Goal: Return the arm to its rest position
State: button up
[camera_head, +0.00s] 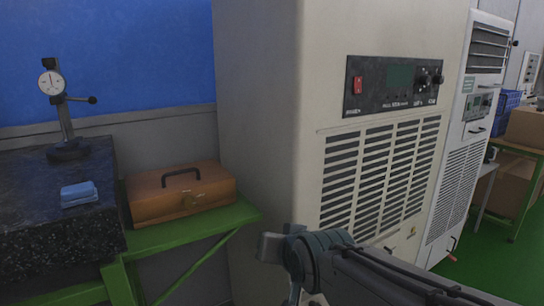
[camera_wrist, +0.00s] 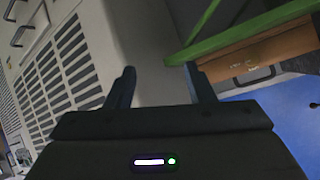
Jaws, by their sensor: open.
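My arm (camera_head: 345,270) reaches in from the lower right of the head view, in front of the tall beige cabinet. Its far end is cut off by the bottom edge, so my gripper does not show there. In the wrist view my gripper (camera_wrist: 160,84) has its two dark fingers spread apart. Nothing is between them. Behind the fingers are the vented cabinet front on the left and the green table edge with the brown case on the right. I cannot tell the exact distance from the fingers to them.
The beige cabinet (camera_head: 265,120) stands close behind my arm. A brown case (camera_head: 160,204) lies on a green table (camera_head: 215,226) at left. Green floor (camera_head: 480,258) shows at right.

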jog(key=s+d+r+g+h+p, duration=0.3)
jog(key=s+d+g+p, duration=0.4)
jog(key=s+d+p, duration=0.5)
jog(key=shift+s+d+r+g+p, duration=0.2)
jog(key=shift+s+d+g+p, duration=0.2)
jog(key=shift+s+d, duration=0.6)
